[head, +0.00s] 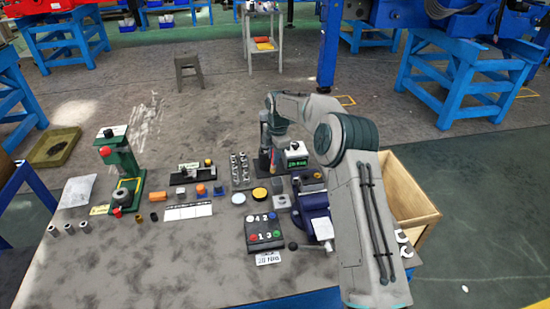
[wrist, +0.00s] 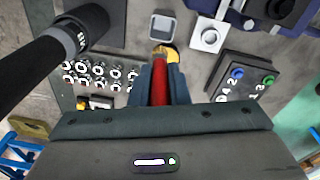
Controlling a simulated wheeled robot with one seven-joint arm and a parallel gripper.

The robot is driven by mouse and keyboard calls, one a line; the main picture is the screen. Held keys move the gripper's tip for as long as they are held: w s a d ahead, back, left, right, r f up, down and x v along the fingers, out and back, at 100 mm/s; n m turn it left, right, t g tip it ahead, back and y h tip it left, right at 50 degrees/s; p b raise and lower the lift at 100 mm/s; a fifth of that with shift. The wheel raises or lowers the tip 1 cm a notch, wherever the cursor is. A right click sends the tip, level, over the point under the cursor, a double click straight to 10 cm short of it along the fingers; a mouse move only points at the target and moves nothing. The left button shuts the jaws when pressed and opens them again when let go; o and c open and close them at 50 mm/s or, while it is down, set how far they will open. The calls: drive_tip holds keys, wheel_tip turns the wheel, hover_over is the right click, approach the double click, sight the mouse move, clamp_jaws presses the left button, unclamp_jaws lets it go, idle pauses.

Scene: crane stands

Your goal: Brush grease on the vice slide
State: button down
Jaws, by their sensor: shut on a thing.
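My gripper (head: 267,163) is shut on a brush with a red handle (wrist: 160,82), which points away from the wrist camera. Its tip is hard to make out against a round yellow-topped tin (wrist: 166,53), partly hidden by the gripper. I cannot tell whether the brush touches the tin. The tin also shows in the head view (head: 260,194), below the gripper. The dark blue vice (head: 315,203) stands to the right, near the bench edge. Part of it shows at the top right of the wrist view (wrist: 285,12). Its slide is not clearly seen.
Metal blocks (head: 282,202) sit between tin and vice. A numbered button panel (head: 264,236) is in front; several nuts (head: 240,170) stand behind left. A black cylinder (wrist: 82,28) is close at the wrist view's left. A green press (head: 122,170) stands left. My arm partly hides a wooden crate (head: 405,190).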

drive_tip(key=shift+s+a+f+t+y+b, duration=0.2)
drive_tip(key=shift+s+a+f+y, duration=0.35)
drive_tip(key=shift+f, duration=0.6)
drive_tip(key=shift+s+a+f+t+y+b, duration=0.2)
drive_tip(key=shift+s+a+f+y, duration=0.3)
drive_tip(key=shift+f, duration=0.65)
drive_tip(key=shift+s+a+f+t+y+b, duration=0.15)
drive_tip(key=shift+s+a+f+y, duration=0.35)
drive_tip(key=shift+f, duration=0.65)
drive_tip(key=shift+s+f+b, duration=0.25)
drive_tip(key=shift+f+b, duration=0.45)
drive_tip(key=shift+b, duration=0.15)
idle(0.7)
drive_tip(key=shift+r, duration=0.1)
wheel_tip(320, 180, up, 7)
drive_tip(key=p, duration=0.2)
idle(0.5)
drive_tip(key=shift+p, duration=0.35)
